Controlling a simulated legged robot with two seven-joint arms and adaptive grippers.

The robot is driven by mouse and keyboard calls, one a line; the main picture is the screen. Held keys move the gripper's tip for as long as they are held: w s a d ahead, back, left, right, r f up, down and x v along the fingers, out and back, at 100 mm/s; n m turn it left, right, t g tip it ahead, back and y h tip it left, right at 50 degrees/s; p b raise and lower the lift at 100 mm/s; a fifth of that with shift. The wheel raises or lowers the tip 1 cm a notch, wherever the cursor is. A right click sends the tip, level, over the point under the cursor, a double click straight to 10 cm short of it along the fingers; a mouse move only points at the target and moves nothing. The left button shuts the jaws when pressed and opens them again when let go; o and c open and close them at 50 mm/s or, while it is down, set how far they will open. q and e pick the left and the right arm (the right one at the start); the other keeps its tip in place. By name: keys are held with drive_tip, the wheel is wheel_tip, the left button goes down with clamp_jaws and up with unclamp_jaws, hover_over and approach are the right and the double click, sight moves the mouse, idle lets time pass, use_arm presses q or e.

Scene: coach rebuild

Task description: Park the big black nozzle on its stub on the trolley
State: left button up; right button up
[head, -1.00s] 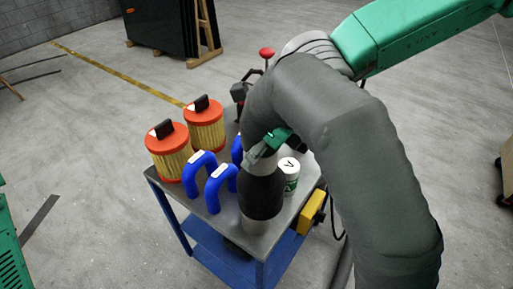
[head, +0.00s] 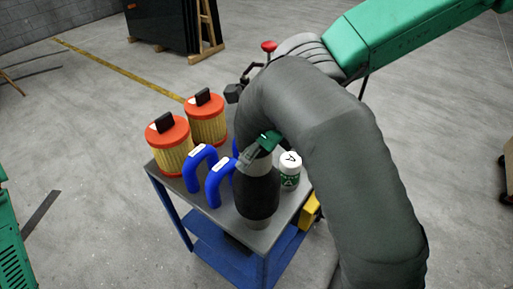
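The big black nozzle (head: 257,195) stands roughly upright at the front of the trolley (head: 285,222), with a pale band round its neck. A pale grey round part shows at its lower end; I cannot tell whether this is the stub or the nozzle's own rim, or whether the nozzle is seated. My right gripper (head: 262,147), green and grey, is closed across the nozzle's neck, partly hidden by the thick grey tube (head: 345,150) that curves down to the nozzle. My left gripper is not in view.
Two blue bent pipes (head: 219,181) stand just left of the nozzle. Two orange-capped filters (head: 168,140) are behind them. A white and green can (head: 290,172) is close on the right. A yellow box (head: 310,211) hangs on the trolley's right side.

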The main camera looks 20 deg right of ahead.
drive_tip(key=shift+a+r, duration=0.1)
drive_tip(key=shift+a, duration=0.8)
drive_tip(key=shift+d+r, duration=0.1)
drive_tip(key=shift+d, duration=0.65)
drive_tip(key=shift+a+f, duration=0.5)
drive_tip(key=shift+f, duration=0.1)
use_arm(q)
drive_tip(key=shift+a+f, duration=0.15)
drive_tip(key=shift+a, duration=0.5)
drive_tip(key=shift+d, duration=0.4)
use_arm(e)
drive_tip(key=shift+d+f, duration=0.15)
drive_tip(key=shift+d, duration=0.3)
use_arm(q)
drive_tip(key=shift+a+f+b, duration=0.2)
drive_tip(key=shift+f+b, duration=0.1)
drive_tip(key=shift+b, duration=0.1)
use_arm(e)
drive_tip(key=shift+a+f, duration=0.2)
drive_tip(key=shift+f, duration=0.2)
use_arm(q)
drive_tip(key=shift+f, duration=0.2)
use_arm(e)
drive_tip(key=shift+d+f, duration=0.1)
drive_tip(key=shift+f, duration=0.3)
